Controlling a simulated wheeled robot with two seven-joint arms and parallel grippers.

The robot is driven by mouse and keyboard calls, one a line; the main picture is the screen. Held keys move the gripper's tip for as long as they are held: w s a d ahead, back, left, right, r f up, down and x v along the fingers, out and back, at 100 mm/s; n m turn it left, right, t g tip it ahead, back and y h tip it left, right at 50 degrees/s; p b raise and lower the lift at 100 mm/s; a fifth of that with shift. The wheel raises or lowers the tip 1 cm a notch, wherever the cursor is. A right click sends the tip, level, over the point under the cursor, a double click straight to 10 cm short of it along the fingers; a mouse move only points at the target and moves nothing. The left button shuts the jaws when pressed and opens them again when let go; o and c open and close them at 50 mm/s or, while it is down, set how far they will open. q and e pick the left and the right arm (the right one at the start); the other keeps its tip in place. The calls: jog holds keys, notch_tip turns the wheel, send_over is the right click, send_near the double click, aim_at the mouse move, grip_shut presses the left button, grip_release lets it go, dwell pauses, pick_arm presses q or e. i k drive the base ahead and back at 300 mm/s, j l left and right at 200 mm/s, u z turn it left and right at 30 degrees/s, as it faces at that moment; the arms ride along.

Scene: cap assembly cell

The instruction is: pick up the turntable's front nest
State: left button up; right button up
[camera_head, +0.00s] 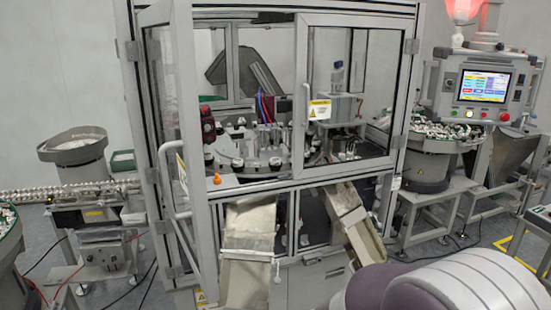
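The turntable (258,170) is inside the framed machine cabinet, seen through its front opening. Several small nests with dark and pale tops stand around its rim. One nest (237,163) is at the front left of the rim and another (275,162) is a little to its right. They are small, and I cannot tell for certain which is the front nest. Neither of my grippers is in view. A rounded white and purple link of mine fills the lower right corner, well apart from the turntable.
The left cabinet door (176,110) is swung outward; the right door (350,90) covers its side. Two chutes (247,245) (355,222) slope out below. Feeder bowls (75,147) (430,160) flank the cabinet. A control screen (484,86) hangs at right. An orange knob (217,179) is at the opening's edge.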

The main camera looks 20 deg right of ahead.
aim_at(275, 162)
jog(key=k+z, duration=0.25)
jog(key=k, duration=0.15)
jog(key=k+l+z, duration=0.25)
jog(key=k, duration=0.15)
jog(key=k+l+z, duration=0.2)
jog(key=k, duration=0.2)
jog(key=i+j+z, duration=0.15)
jog(key=i+z, duration=0.2)
jog(key=i, duration=0.25)
jog(key=i+j+z, duration=0.35)
jog(key=i, duration=0.2)
jog(key=i+j+z, duration=0.3)
jog(key=i+j, duration=0.15)
jog(key=i, duration=0.1)
